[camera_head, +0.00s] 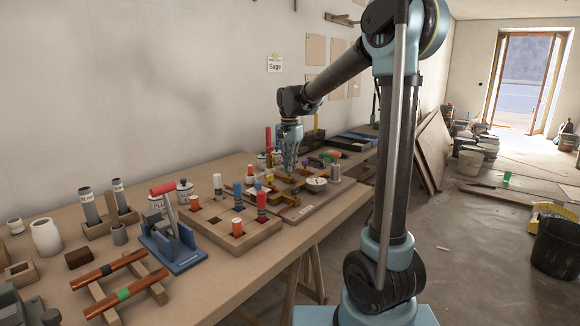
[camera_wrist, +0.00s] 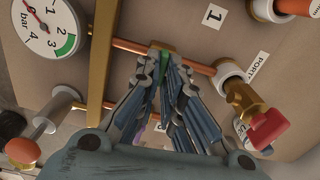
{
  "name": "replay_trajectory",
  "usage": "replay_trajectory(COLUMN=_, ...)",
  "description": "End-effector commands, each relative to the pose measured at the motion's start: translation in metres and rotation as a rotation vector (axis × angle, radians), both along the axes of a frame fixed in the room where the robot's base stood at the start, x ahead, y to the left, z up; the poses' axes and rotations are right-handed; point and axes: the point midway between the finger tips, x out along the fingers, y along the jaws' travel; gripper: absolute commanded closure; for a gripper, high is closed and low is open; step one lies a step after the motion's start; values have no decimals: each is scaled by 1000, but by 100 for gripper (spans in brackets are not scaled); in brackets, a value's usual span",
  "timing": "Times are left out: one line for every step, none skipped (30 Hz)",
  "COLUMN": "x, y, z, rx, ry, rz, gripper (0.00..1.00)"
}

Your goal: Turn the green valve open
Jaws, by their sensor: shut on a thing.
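The green valve (camera_wrist: 164,68) shows in the wrist view as a small strip of green between my fingertips, at the brass and copper pipework. My gripper (camera_wrist: 163,60) is shut on it, with one finger on each side; the fingers hide most of the handle. In the head view my gripper (camera_head: 289,163) reaches down over the pipe board (camera_head: 322,202), and I cannot make out the green handle there. A white pressure gauge (camera_wrist: 46,27) marked in bar, with a green band, is at the wrist view's upper left; it also shows in the head view (camera_head: 316,184).
A red-handled brass valve (camera_wrist: 262,122) is close by on the right in the wrist view. A wooden peg tray (camera_head: 232,240), a blue fixture (camera_head: 177,258) and copper rods (camera_head: 108,270) lie to the left.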

Motion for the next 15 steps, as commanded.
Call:
replay_trajectory(x=1, y=1, z=0, rx=2, ry=-1, rz=27, gripper=100)
replay_trajectory(x=1, y=1, z=1, rx=2, ry=-1, rz=48, gripper=100)
replay_trajectory(x=1, y=1, z=1, rx=2, ry=-1, rz=77, gripper=100)
replay_trajectory(x=1, y=1, z=1, rx=2, ry=-1, rz=100, gripper=100)
replay_trajectory(x=1, y=2, z=1, rx=2, ry=-1, rz=124, gripper=100)
replay_trajectory(x=1, y=2, z=1, rx=2, ry=-1, rz=158, gripper=100)
replay_trajectory(x=1, y=2, z=1, rx=2, ry=-1, rz=185, gripper=100)
replay_trajectory(x=1, y=2, z=1, rx=2, ry=-1, rz=213, gripper=100)
replay_trajectory(x=1, y=2, z=1, rx=2, ry=-1, rz=251, gripper=100)
replay_trajectory(x=1, y=2, z=1, rx=2, ry=-1, rz=279, gripper=100)
replay_trajectory(x=2, y=2, z=1, rx=2, ry=-1, rz=308, gripper=100)
replay_trajectory(x=2, y=3, z=1, rx=2, ry=-1, rz=346, gripper=100)
replay_trajectory(x=2, y=3, z=1, rx=2, ry=-1, rz=375, gripper=100)
replay_trajectory(x=2, y=3, z=1, rx=2, ry=-2, rz=404, gripper=100)
replay_trajectory(x=2, y=3, z=1, rx=2, ry=-2, rz=442, gripper=100)
